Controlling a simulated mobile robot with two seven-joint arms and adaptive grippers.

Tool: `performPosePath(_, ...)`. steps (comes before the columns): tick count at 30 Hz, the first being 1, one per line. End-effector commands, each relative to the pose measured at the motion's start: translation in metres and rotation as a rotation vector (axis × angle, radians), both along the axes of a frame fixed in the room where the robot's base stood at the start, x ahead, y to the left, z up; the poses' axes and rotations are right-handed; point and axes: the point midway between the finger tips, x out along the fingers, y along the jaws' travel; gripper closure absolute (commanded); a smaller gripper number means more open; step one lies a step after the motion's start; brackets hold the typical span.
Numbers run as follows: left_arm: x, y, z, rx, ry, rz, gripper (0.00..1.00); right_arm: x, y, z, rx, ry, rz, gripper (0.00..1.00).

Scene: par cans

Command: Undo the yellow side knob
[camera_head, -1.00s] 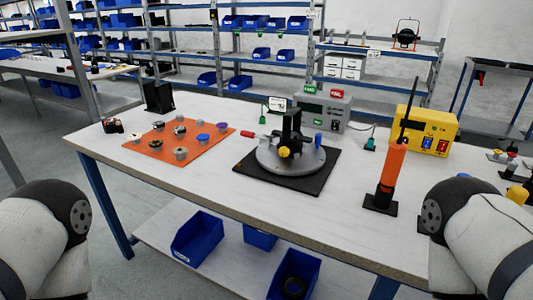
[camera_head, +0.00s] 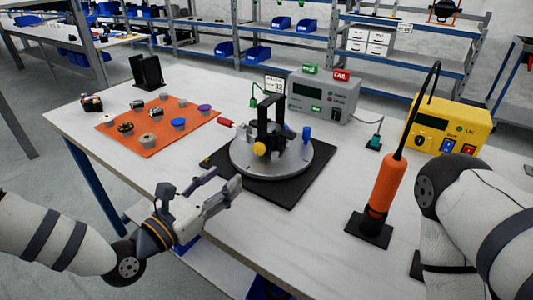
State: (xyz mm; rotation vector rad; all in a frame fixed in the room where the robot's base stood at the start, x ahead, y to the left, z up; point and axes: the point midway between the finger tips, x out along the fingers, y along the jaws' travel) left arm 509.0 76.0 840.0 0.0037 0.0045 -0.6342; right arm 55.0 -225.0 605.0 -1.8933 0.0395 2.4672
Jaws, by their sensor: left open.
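The yellow side knob (camera_head: 259,149) is on the front side of a black upright clamp (camera_head: 270,118). The clamp stands on a round grey fixture (camera_head: 292,160), which sits on a black mat (camera_head: 272,188). My left gripper (camera_head: 228,187) is open and empty. It is in front and to the left of the fixture, near the table's front edge, apart from the knob. My right arm shows at the right edge, but its gripper is not in view.
An orange mat (camera_head: 160,139) with several small round parts lies at left. A red-handled part (camera_head: 226,124) and a blue knob (camera_head: 306,133) are at the fixture. An orange screwdriver-like tool (camera_head: 386,186) stands at right. A grey tester (camera_head: 322,97) and a yellow unit (camera_head: 447,128) stand behind.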

Motion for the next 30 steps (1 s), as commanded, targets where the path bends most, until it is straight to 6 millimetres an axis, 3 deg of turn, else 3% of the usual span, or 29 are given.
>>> performPosePath(5, 0.013, -0.008, -0.002, -0.001, 0.001, 0.004, 0.54, -0.005, 0.001, -0.003, 0.002, 0.016, 0.002, 0.54)
performPosePath(12, 0.061, -0.045, -0.006, -0.001, 0.003, 0.001, 0.54, -0.018, 0.001, -0.016, 0.001, 0.060, 0.002, 0.54)
performPosePath(18, 0.090, -0.065, -0.005, -0.001, 0.004, 0.003, 0.54, -0.025, 0.000, -0.024, 0.001, 0.084, 0.004, 0.54)
performPosePath(29, 0.098, -0.071, -0.001, -0.002, 0.001, 0.002, 0.54, -0.025, 0.000, -0.025, 0.001, 0.085, 0.004, 0.54)
performPosePath(30, 0.098, -0.071, -0.001, -0.002, 0.001, 0.002, 0.63, -0.025, 0.000, -0.025, 0.001, 0.085, 0.004, 0.54)
